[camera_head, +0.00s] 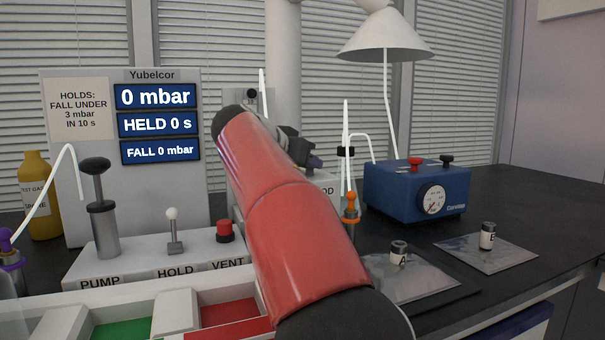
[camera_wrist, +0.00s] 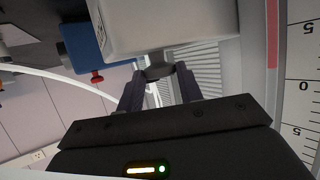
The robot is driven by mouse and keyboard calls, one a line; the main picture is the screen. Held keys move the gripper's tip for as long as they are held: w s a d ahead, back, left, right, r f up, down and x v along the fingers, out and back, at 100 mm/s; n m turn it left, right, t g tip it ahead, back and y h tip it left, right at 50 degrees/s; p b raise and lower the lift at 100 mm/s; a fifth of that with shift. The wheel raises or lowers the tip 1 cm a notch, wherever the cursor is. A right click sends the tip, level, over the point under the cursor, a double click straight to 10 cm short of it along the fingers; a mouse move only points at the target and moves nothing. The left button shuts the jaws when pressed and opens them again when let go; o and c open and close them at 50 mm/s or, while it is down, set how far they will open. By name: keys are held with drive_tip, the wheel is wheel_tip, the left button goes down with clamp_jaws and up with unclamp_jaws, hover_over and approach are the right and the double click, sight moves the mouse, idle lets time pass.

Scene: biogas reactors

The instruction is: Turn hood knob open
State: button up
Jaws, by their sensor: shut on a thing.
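In the wrist view, my gripper (camera_wrist: 160,80) has its two dark fingers on either side of a dark round knob (camera_wrist: 158,71), shut on it. The knob sits on a pale box (camera_wrist: 165,25). In the head view my red arm reaches across the middle and hides the knob and most of the pale box (camera_head: 327,188); only the letters "OD" of its label show. Part of my gripper (camera_head: 310,160) shows past the arm. A white cone-shaped hood (camera_head: 385,42) hangs above, at the back. How far the knob is turned cannot be seen.
Left of my arm stands a Yubelcor panel (camera_head: 110,185) reading 0 mbar, with pump, hold and vent controls. A blue Convolor-like box (camera_head: 395,195) with a gauge stands right. The right bench end is clear.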

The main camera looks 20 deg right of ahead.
drive_tip(key=shift+s+d+n+t+y+b, duration=0.15)
drive_tip(key=shift+n+t+y+b, duration=0.25)
drive_tip(key=shift+n+t, duration=0.15)
drive_tip(key=shift+s+d+n+t+y+b, duration=0.1)
drive_tip(key=shift+n+t+y+b, duration=0.3)
drive_tip(key=shift+n+t, duration=0.15)
drive_tip(key=shift+d+n+t+y, duration=0.1)
drive_tip(key=shift+n+t+y, duration=0.7)
drive_tip(key=shift+n+y, duration=0.25)
drive_tip(key=o, duration=1)
drive_tip(key=shift+c, duration=0.2)
